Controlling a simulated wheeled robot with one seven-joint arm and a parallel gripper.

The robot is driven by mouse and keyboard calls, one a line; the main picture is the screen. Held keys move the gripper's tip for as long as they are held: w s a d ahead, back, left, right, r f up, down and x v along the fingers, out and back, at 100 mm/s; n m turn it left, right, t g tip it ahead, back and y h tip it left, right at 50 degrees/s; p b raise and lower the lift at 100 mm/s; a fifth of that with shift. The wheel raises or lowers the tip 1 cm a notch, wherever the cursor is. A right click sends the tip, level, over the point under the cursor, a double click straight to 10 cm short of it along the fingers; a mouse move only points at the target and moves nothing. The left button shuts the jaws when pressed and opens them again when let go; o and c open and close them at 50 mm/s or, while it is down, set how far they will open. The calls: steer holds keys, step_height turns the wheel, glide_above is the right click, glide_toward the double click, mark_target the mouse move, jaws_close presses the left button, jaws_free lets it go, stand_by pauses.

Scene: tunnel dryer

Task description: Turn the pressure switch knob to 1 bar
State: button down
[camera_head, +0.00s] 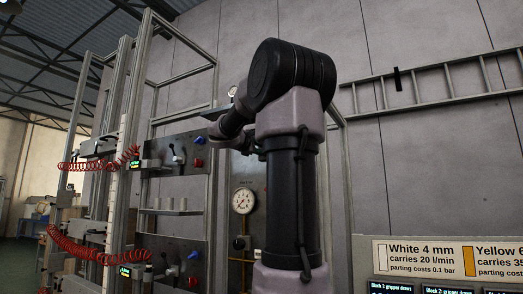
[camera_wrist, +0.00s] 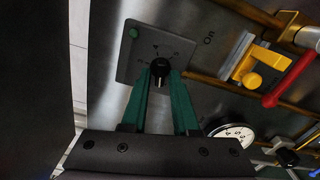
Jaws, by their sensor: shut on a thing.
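A green round piece (camera_wrist: 134,33) sits at the plate's upper left corner. In the head view my own arm stands in front of the panel, and the gripper and knob are hidden.
A white round gauge (camera_wrist: 233,134) lies right of my fingers; a gauge also shows in the head view (camera_head: 243,200). A yellow valve part (camera_wrist: 255,68), a red handle (camera_wrist: 290,80) and brass pipes are close on the right. Red coiled hoses (camera_head: 98,160) hang at left.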

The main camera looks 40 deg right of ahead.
steer(key=shift+f+n, duration=0.1)
steer(key=shift+n, duration=1.6)
steer(key=c, duration=0.9)
jaws_free()
steer(key=shift+a, duration=0.1)
steer(key=v, duration=1)
steer(key=shift+s+a+f, duration=0.1)
steer(key=shift+s+a, duration=0.05)
steer(key=shift+a, duration=0.15)
